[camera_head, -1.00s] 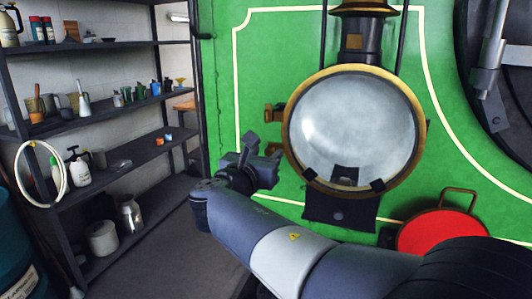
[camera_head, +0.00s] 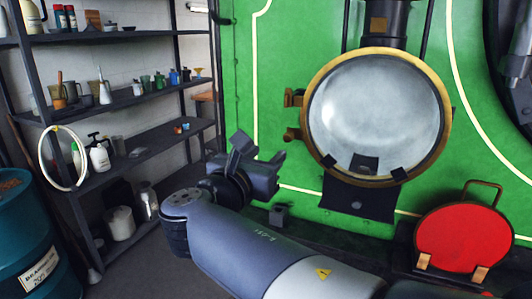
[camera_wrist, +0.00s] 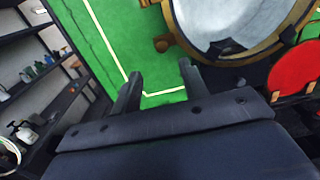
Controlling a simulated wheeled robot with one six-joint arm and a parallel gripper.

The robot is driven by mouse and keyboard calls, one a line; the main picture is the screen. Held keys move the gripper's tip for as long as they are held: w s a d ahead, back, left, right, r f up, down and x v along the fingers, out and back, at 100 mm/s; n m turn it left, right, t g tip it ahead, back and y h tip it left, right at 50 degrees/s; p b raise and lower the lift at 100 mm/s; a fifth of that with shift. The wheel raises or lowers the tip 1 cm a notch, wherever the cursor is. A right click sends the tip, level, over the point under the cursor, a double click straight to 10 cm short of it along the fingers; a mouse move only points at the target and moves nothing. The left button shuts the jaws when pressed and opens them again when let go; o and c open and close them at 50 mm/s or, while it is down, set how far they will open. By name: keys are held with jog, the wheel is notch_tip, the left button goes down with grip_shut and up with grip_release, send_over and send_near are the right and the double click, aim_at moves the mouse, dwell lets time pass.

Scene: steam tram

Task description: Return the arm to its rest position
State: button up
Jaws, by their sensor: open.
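My gripper (camera_head: 258,160) is open and empty in front of the green tram front, to the lower left of the big brass-rimmed lamp (camera_head: 378,115). My arm reaches in from the lower right and bends up at the wrist. In the wrist view, the two fingers of my gripper (camera_wrist: 158,90) stand apart with the green panel (camera_wrist: 130,40) behind them and nothing between them. The lamp also shows in the wrist view (camera_wrist: 232,20), beyond the right finger.
A red disc with a handle (camera_head: 463,238) stands at the right below the lamp. Dark shelves (camera_head: 110,35) with bottles and cans line the left wall. A blue drum (camera_head: 27,235) stands at lower left. Floor shows between shelves and my arm.

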aim_at(287, 137)
jog(key=p+x, duration=0.2)
jog(key=x, duration=0.9)
jog(key=shift+s+f, duration=0.15)
jog(key=shift+s, duration=0.05)
jog(key=shift+s+y+b, duration=0.3)
jog(key=shift+s, duration=0.15)
jog(key=shift+w+a, duration=0.1)
